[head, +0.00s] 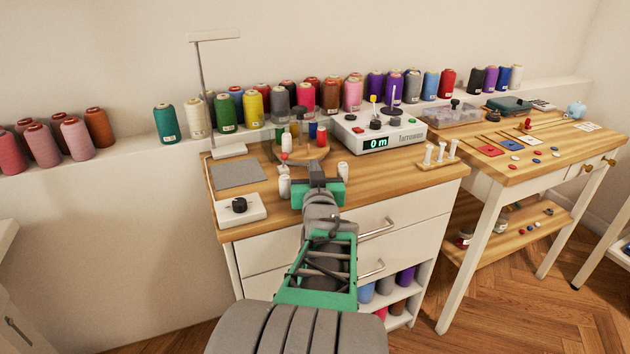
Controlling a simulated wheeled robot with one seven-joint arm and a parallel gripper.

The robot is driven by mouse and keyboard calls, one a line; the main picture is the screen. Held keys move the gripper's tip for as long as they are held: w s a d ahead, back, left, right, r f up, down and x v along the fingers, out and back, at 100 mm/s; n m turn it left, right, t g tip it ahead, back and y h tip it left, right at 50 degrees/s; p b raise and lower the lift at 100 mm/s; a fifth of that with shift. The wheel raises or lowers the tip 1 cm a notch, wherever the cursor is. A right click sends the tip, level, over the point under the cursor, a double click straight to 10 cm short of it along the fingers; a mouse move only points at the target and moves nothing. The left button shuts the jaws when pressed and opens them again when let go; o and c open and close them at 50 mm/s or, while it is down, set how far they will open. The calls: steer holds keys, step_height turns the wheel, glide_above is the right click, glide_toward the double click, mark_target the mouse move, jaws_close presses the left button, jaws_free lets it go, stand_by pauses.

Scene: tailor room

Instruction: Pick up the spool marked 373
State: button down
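Many thread spools with small labels stand on the wall ledge. Among them are a teal spool (166,124), a cream spool (197,118), a green spool (226,113), a yellow spool (253,109) and a pink spool (352,93). The label numbers are too small to read, so I cannot tell which spool is marked 373. My gripper (316,168) is over the front of the wooden-topped cabinet (240,198), in front of a round wooden stand (322,152) with small coloured spools. My arm hides its fingers, and no held object is visible.
A white winder (380,132) reading "0 m" stands behind my gripper to the right. A tall thread post (203,85) rises at the cabinet's left. A knob box (239,208) is at the front left, and a peg rack (437,160) is at the right.

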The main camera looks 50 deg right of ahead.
steer(key=c, duration=1.1)
jaws_free()
steer(key=shift+c, duration=0.2)
